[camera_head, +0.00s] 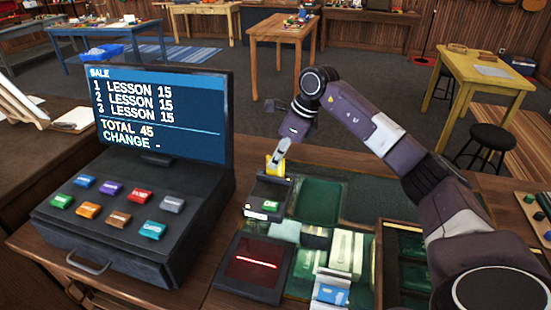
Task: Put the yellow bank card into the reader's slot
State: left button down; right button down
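The yellow bank card (273,166) stands upright at the far end of the dark card reader (268,193). Its lower edge meets the top of the reader, and I cannot tell how deep it sits in the slot. The reader has a small green "OK" display on its front. My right gripper (279,155) points down from above, its fingers closed around the card's upper part and hiding some of it. My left gripper is not in view.
The register (130,225) with its screen stands left of the reader. A scanner pad with a red line (254,262) lies in front. Several pale boxes and a green tray (319,198) are close on the right. Tables and a stool stand beyond the counter.

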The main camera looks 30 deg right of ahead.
jog(key=shift+f, duration=0.35)
jog(key=c, duration=2.1)
grip_release()
jog(key=v, duration=1.2)
